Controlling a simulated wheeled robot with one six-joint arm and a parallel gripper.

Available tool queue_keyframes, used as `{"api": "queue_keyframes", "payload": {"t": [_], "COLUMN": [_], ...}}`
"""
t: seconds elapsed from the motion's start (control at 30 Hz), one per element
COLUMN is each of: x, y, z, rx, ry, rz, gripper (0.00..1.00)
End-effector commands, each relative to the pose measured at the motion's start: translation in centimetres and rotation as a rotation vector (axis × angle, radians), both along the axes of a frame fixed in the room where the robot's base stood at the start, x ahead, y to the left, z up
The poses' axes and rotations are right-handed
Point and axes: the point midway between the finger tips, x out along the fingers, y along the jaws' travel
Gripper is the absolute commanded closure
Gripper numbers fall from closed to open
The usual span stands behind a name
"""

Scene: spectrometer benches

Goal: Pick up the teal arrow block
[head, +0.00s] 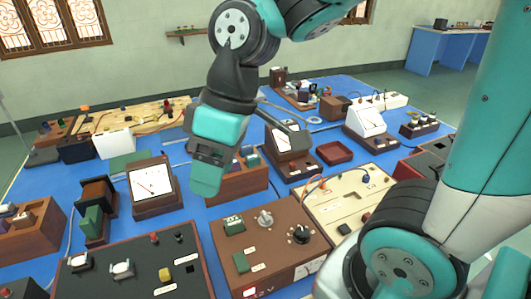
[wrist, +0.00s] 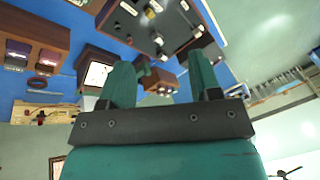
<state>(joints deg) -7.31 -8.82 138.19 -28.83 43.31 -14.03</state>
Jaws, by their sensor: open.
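I cannot make out a clear teal arrow shape in either view. A dark green block (head: 91,222) stands against a brown piece at the left of the blue bench. A green piece (wrist: 143,66) shows between the fingers in the wrist view, beyond them; I cannot tell if it is the same one. A small flat green block (head: 240,262) sits on the brown control box. My gripper (head: 207,183) hangs above the bench, fingers downward. In the wrist view its two teal fingers (wrist: 162,80) are apart with nothing held between them.
A white-faced meter (head: 153,183) stands left of my gripper. A dark panel (head: 120,278) and the brown control box (head: 265,235) with knobs fill the front. A dark red tray (head: 335,153) lies farther back. The blue bench is crowded, with narrow bare strips.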

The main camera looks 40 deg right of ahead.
Motion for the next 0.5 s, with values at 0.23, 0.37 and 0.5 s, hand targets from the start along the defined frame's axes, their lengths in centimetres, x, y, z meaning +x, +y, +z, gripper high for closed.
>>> {"api": "queue_keyframes", "payload": {"t": [0.23,0.37,0.5], "x": [14.7,18.2,19.4], "y": [-13.8,-22.2,-27.8], "z": [-0.1,-2.0,-3.8], "rx": [-0.006,-0.010,-0.014], "ry": [-0.139,-0.213,-0.268], "rz": [0.236,0.361,0.450], "gripper": [0.43,0.43,0.43]}}
